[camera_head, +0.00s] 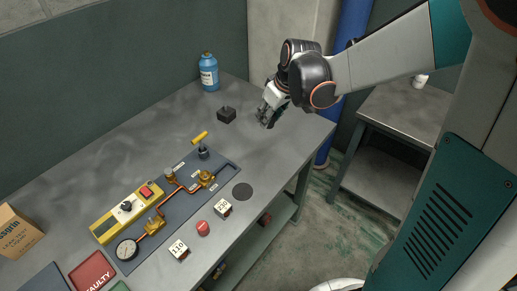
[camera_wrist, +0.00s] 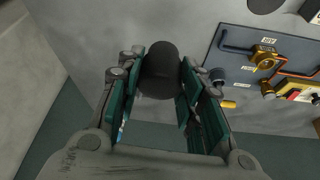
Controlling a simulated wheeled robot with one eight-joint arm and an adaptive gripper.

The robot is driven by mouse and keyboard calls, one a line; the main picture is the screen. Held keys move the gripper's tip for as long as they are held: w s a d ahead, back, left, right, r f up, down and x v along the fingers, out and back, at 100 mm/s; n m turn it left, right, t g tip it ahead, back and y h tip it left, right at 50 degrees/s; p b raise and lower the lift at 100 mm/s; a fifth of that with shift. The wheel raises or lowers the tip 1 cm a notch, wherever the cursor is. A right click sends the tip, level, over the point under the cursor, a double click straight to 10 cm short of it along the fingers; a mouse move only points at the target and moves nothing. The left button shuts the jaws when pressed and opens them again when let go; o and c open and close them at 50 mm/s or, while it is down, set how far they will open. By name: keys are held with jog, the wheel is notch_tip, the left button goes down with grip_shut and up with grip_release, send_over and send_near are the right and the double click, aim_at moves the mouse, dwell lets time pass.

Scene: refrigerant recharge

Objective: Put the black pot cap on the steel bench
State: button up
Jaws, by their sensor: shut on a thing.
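My gripper (camera_wrist: 162,82) is shut on a dark, rounded cap, the black pot cap (camera_wrist: 160,68), which sits between the two fingers in the wrist view. In the head view my gripper (camera_head: 266,117) is over the far right part of the steel bench (camera_head: 165,125), right of a small black block. The cap is hard to make out there against the dark fingers. The bench also fills much of the wrist view (camera_wrist: 95,30), with clear grey top around the cap. I cannot tell the exact gap between cap and bench.
A small black block (camera_head: 227,115) and a blue bottle (camera_head: 208,72) stand at the back. A blue panel with copper pipes and valves (camera_head: 190,180) lies mid-bench, with a yellow handle (camera_head: 200,138) behind it. A dark disc (camera_head: 243,191) lies near the front edge.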

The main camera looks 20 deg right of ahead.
notch_tip(320, 180, down, 15)
jog(key=b, duration=0.4)
jog(key=shift+b, duration=0.4)
jog(key=shift+f, duration=0.2)
jog(key=o, duration=1)
jog(key=shift+o, duration=0.2)
jog(key=shift+r, duration=0.15)
